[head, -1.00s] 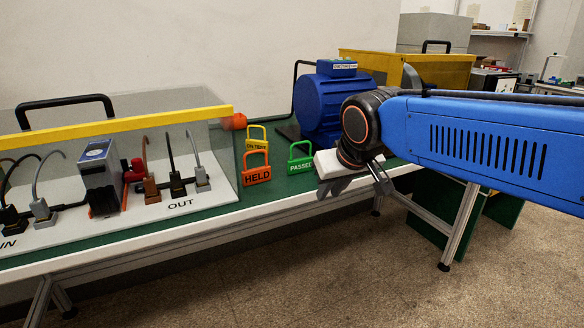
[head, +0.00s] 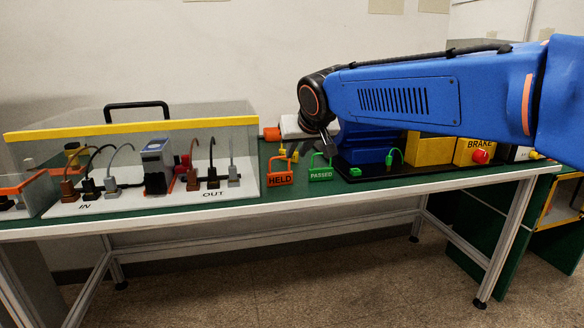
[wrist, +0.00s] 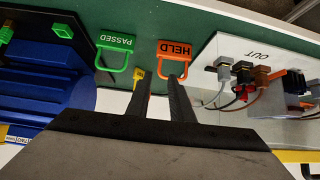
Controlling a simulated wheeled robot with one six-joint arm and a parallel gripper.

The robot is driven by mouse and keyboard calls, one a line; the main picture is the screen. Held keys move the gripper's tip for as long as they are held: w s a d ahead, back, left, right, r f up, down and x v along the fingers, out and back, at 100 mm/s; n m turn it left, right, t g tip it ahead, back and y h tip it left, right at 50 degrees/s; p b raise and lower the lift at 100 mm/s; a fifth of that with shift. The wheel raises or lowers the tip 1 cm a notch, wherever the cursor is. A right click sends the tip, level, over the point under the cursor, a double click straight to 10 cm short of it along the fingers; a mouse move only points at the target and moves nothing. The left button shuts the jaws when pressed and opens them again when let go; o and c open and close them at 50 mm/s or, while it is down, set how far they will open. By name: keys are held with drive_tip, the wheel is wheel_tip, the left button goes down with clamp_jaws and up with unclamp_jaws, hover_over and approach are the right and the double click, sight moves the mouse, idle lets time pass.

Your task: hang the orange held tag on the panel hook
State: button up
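The orange HELD tag (head: 279,180) stands on the green bench top, just right of the clear-covered panel (head: 100,205). In the wrist view the HELD tag (wrist: 174,48) appears upside down, with its loop towards my gripper. My gripper (head: 306,150) is above and a little right of the tag in the head view. In the wrist view its two fingers (wrist: 160,76) are apart with nothing held, their tips close to the tag's loop; contact cannot be told. I cannot make out the panel hook.
The green PASSED tag (head: 321,174) stands right of the HELD tag. A yellow tag (wrist: 139,75) is partly hidden by a finger. A blue motor (head: 365,152) and a yellow box with a red BRAKE button (head: 480,157) stand further right. Cables rise inside the clear cover.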

sight(289, 165)
drive_tip(key=shift+x, duration=4.25)
clamp_jaws()
wheel_tip(289, 165, up, 10)
